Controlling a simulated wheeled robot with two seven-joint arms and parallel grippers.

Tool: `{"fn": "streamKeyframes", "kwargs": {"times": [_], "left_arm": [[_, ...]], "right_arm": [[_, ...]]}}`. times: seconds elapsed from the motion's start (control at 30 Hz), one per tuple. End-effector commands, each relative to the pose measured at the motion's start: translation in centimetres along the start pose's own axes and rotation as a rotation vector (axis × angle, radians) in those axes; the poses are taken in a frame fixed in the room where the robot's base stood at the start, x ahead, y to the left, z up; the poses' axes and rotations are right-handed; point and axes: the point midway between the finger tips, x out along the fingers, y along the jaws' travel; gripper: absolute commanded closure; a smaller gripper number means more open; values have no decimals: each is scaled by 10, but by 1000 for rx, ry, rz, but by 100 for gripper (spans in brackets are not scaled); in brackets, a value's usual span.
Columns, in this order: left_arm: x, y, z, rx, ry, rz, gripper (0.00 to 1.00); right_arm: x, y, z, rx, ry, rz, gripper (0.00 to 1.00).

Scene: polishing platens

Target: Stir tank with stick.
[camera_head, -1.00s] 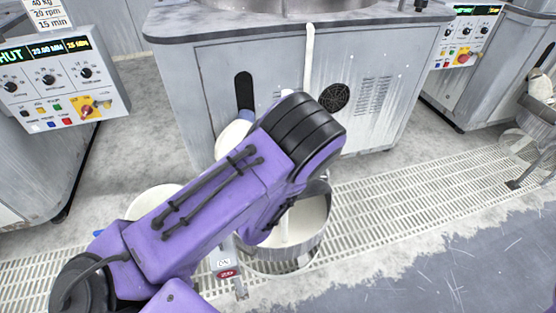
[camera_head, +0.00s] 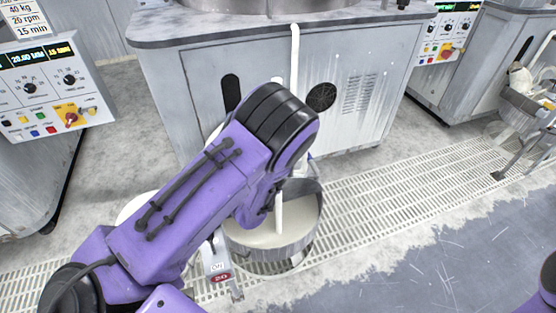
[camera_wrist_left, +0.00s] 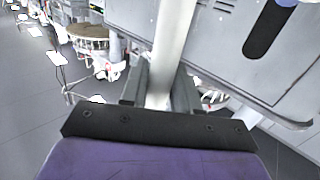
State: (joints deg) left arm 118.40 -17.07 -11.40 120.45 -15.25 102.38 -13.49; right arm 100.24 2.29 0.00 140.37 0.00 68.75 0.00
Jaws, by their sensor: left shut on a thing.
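A round metal tank (camera_head: 312,222) holding whitish liquid (camera_head: 255,238) stands on the floor grating at the middle of the head view. A white stick (camera_head: 279,215) dips into the liquid, roughly upright. My left arm reaches over the tank's left side and hides the stick's middle and part of the rim. In the wrist view my left gripper (camera_wrist_left: 160,92) is shut on the stick (camera_wrist_left: 172,45), one finger on each side of it. The gripper's fingers are hidden behind my wrist in the head view. My right gripper is out of view.
A grey polishing machine (camera_head: 205,95) stands behind the tank, with a white pipe (camera_head: 295,55) down its front. A control box (camera_head: 45,85) is at left. A pale bucket (camera_head: 137,207) is partly behind my arm. Grating (camera_head: 400,190) right of the tank is clear.

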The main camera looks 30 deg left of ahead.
Motion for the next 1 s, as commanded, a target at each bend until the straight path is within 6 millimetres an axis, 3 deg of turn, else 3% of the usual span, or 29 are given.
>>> {"fn": "streamKeyframes", "kwargs": {"times": [0.03, 0.1, 1.0], "left_arm": [[0, 0, -16, 0, 2, 0, 100], [0, 0, -27, 0, 3, 0, 100], [-4, 2, -155, -1, 3, 0, 100]], "right_arm": [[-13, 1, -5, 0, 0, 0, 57], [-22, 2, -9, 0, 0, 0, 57], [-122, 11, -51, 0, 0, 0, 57]]}}
